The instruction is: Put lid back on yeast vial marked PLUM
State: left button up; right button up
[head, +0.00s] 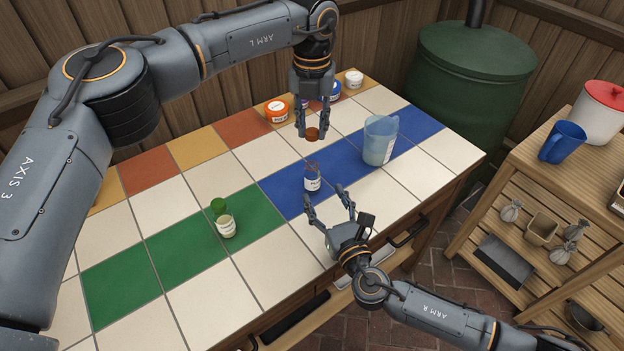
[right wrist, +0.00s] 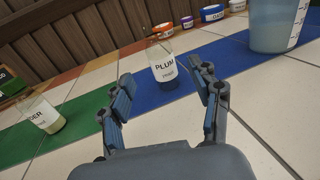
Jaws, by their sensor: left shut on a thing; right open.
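The PLUM vial (head: 312,184) stands upright on the blue tiles, with a white label and a clear upper part. Its label reads PLUM in the right wrist view (right wrist: 165,70), and no lid shows on it. My left gripper (head: 312,127) is shut on a small brown-orange lid (head: 312,135), held beyond the vial and apart from it in the head view. My right gripper (head: 325,193) is open and low on the near side of the vial. Its fingers point at the vial without visibly touching it.
A translucent blue jug (head: 380,140) stands right of the PLUM vial. An orange tub (head: 277,111) and other tubs line the back edge. White tiles in front are mostly clear.

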aim_at(315, 180)
jog(key=x, duration=0.8)
jog(key=shift+w, duration=0.1)
grip_shut()
